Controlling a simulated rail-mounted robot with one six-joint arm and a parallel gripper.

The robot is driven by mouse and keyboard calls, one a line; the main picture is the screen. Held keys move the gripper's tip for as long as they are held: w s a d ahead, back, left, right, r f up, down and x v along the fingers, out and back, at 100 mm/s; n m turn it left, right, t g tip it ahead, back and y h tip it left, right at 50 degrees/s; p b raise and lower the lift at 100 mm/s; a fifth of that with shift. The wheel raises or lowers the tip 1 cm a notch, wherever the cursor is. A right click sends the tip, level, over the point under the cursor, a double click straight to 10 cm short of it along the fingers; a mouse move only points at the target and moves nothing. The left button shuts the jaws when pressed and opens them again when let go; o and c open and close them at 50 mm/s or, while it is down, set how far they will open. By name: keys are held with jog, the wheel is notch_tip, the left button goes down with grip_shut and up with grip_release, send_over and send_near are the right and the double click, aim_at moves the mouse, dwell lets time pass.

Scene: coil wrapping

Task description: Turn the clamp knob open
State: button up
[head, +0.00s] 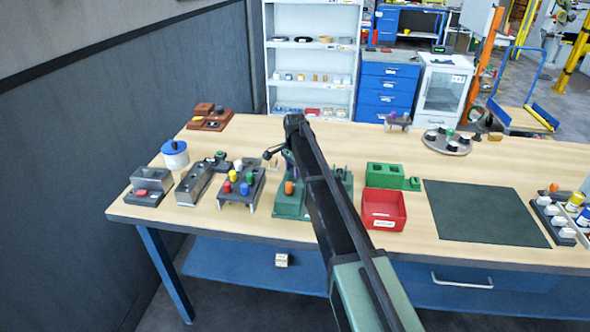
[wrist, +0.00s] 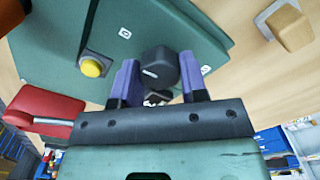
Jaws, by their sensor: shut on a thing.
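The clamp knob (wrist: 160,65) is dark and round with a short white mark, and it stands on a green plate (wrist: 125,28) in the wrist view. My gripper (wrist: 158,78) has its two purple fingers on either side of the knob and is shut on it. In the head view my gripper (head: 289,158) is at the green fixture (head: 290,211), and my arm hides much of that fixture. The knob cannot be made out there.
A yellow button (wrist: 92,66) is on the green plate left of the knob. A tan block (wrist: 290,27) is at upper right. In the head view a rack of coloured pegs (head: 240,192) stands left of the fixture and a red bin (head: 384,209) right of it.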

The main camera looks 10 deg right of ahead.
dwell(0.5)
jog(key=o, duration=0.9)
notch_tip(320, 180, up, 11)
jog(key=p, duration=1)
jog(key=shift+f+p, duration=0.1)
jog(key=shift+p, duration=0.3)
